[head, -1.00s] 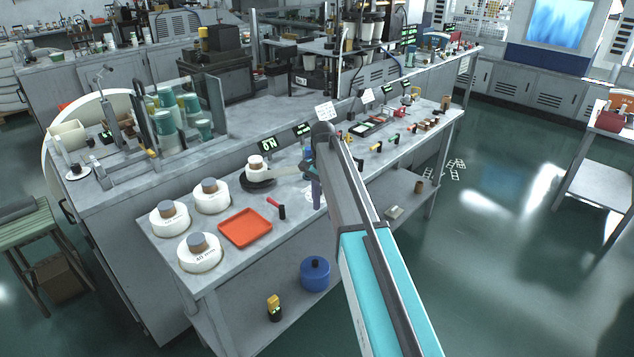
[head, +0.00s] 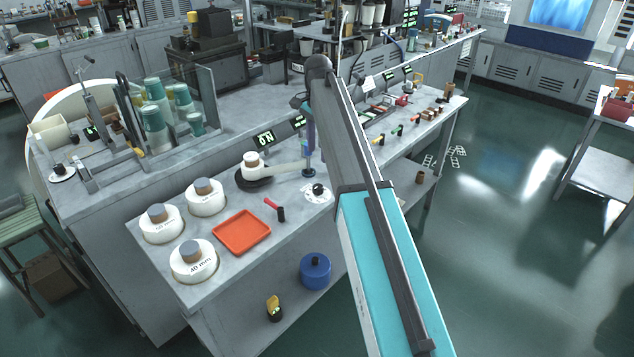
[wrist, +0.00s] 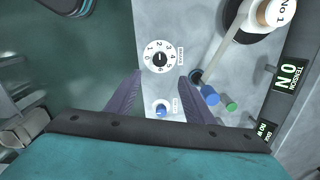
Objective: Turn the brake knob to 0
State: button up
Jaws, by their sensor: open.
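The brake knob is a small black knob (wrist: 160,59) on a round white dial (wrist: 148,65) numbered from 0 upward, ahead of my fingertips in the wrist view. Its pointer is too small to read surely. In the head view the white dial (head: 310,197) with its black knob (head: 318,189) lies on the bench top, right of the red-handled tool. My gripper (wrist: 159,73) is open and empty, its two purple fingers apart either side of the view's middle, above the bench and short of the dial. A smaller blue knob (wrist: 161,111) shows between the fingers.
Blue (wrist: 210,95) and green (wrist: 231,106) cylinders stand right of the fingers, near a pale arm and a white spool (wrist: 275,12). A tension display (wrist: 291,75) is beyond. An orange tray (head: 242,233) and white spools (head: 194,262) sit left on the bench.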

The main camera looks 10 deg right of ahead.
aim_at(318, 186)
jog(key=shift+f, duration=0.1)
jog(key=shift+f+p, duration=1.6)
jog(key=shift+f, duration=5.25)
jog(key=shift+c, duration=0.2)
jog(key=c, duration=1)
